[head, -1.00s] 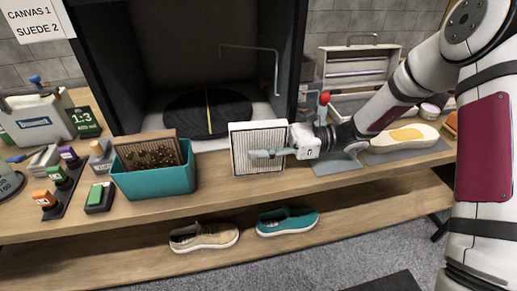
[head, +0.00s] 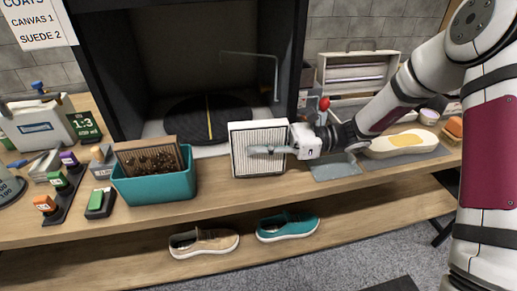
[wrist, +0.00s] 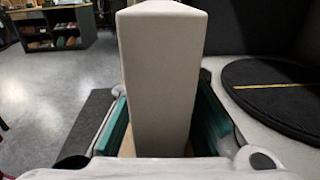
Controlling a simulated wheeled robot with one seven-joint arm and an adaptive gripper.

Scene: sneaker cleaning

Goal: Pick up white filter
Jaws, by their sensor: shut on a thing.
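The white filter (head: 258,164) is a pleated panel in a white frame. It stands upright at the table's front edge, in front of the dark booth. My gripper (head: 270,150) reaches in from the right and is shut on it, with one finger across its front face. In the wrist view the filter's pale narrow side (wrist: 160,80) stands between the two teal-padded fingers. I cannot tell whether its bottom edge touches the table.
A teal bin (head: 155,188) holding a dirty brown filter stands to the left. A dark turntable (head: 208,117) lies in the booth behind. A grey plate (head: 335,167) and a pale sole (head: 393,145) lie to the right. Two shoes (head: 203,243) (head: 287,225) sit on the lower shelf.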

